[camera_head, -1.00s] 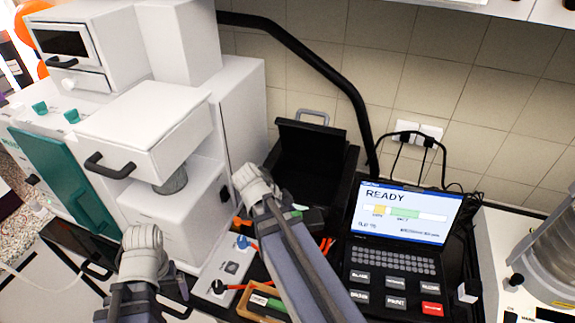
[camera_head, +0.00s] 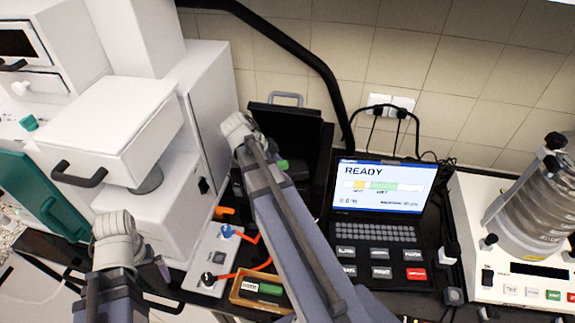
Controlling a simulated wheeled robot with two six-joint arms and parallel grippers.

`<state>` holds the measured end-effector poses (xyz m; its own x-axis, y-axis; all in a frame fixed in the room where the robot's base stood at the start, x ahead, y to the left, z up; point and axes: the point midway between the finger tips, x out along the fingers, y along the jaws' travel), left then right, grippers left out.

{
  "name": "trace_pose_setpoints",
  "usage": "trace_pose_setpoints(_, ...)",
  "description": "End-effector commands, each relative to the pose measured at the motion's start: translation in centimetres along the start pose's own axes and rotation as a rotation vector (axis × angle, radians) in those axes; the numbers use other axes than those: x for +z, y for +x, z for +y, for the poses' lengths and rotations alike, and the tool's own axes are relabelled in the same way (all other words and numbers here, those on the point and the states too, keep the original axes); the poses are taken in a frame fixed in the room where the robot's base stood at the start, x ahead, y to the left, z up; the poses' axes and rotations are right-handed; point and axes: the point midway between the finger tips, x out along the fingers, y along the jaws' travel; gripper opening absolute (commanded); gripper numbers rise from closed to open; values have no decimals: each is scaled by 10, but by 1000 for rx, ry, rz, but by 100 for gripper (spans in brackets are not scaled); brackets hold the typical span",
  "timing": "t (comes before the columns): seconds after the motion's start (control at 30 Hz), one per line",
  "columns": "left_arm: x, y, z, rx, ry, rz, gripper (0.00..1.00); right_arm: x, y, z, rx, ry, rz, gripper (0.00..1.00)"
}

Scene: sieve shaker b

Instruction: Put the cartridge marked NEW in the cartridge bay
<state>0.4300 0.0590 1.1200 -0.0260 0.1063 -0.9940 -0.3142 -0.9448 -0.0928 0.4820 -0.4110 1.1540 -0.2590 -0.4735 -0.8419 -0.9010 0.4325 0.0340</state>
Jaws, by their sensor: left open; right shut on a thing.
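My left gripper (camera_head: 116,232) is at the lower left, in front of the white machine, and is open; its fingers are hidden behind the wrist. My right gripper (camera_head: 240,130) is beyond the centre, in front of the black open case, and is shut, its fingers also hidden. A dark block with a green end (camera_head: 282,163) shows just behind my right arm and appears to be in that gripper; no lettering is legible. A wooden tray (camera_head: 236,297) near the front holds a green-labelled piece (camera_head: 270,289) and a pale-labelled piece. I cannot make out the cartridge bay.
The white machine (camera_head: 215,95) with a jutting drawer box (camera_head: 110,125) stands left. A laptop-like console (camera_head: 380,235) reads READY. The black case (camera_head: 305,125) stands against the tiled wall. A sieve shaker (camera_head: 530,220) is right. An orange cable lies near a small switch box (camera_head: 210,255).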

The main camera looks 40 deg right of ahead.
Motion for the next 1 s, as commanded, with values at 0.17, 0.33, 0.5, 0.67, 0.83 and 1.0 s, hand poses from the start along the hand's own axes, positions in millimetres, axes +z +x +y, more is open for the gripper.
trace_pose_setpoints(0.17,0,0,0,0,0,0,100,-17,9,-45,1,2,1,0)
trace_pose_setpoints(0.33,0,0,0,0,0,0,100,-31,17,-76,0,2,1,0)
trace_pose_setpoints(0.5,-2,25,2,0,1,0,100,-18,38,-73,-1,-1,1,0)
trace_pose_setpoints(0.67,-2,32,3,-1,4,0,100,-14,43,-73,-1,-1,1,0)
trace_pose_setpoints(0.83,-2,31,3,-1,4,0,100,-14,43,-73,-1,-1,1,0)
trace_pose_setpoints(1.0,-2,40,4,-1,6,0,100,-9,51,-73,-1,-1,1,0)
